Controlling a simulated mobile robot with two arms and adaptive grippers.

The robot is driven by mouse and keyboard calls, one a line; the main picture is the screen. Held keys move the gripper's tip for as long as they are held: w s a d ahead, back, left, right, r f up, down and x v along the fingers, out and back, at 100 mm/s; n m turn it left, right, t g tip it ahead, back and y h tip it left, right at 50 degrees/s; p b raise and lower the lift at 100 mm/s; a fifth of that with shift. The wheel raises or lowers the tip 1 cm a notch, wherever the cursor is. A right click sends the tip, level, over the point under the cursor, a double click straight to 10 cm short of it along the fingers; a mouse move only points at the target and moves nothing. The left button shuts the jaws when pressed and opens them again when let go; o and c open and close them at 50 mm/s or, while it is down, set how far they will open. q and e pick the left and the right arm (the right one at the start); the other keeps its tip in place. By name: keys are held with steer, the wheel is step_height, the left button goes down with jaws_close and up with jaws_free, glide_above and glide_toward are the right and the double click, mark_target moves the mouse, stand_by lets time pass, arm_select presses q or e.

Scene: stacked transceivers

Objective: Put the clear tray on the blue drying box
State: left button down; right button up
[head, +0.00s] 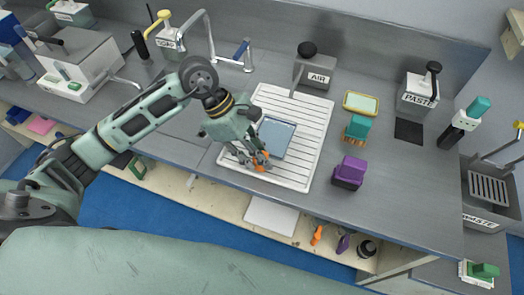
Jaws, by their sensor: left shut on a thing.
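The clear tray (280,136), a bluish see-through square, is over the white ribbed drain board (310,120) in the middle of the counter. My left gripper (259,162), with orange fingertips, is at the tray's near-left edge and is shut on it. The fingers hide that edge, and I cannot tell whether the tray touches the board. A blue box (8,30) is cut off at the far left corner; I cannot tell if it is the drying box. My right gripper is not in view.
A purple block (348,173), a teal brush (356,129) and a yellow-rimmed dish (361,103) stand right of the board. The AIR box (318,75) is behind it, and the PASTE box (419,94) farther right. The counter's right front is clear.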

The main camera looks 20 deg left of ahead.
mark_target(271, 139)
arm_select(q)
steer(key=shift+w+d+f, duration=0.1)
steer(key=shift+w+f, duration=0.25)
steer(key=shift+w, duration=0.25)
steer(key=shift+w+f, duration=0.35)
steer(key=shift+w, duration=0.2)
step_height(271, 139, down, 4)
steer(key=shift+r+p, duration=0.25)
steer(key=shift+p, duration=0.65)
steer(key=shift+f, duration=0.1)
steer(key=shift+f, duration=0.15)
steer(key=c, duration=1.5)
jaws_free()
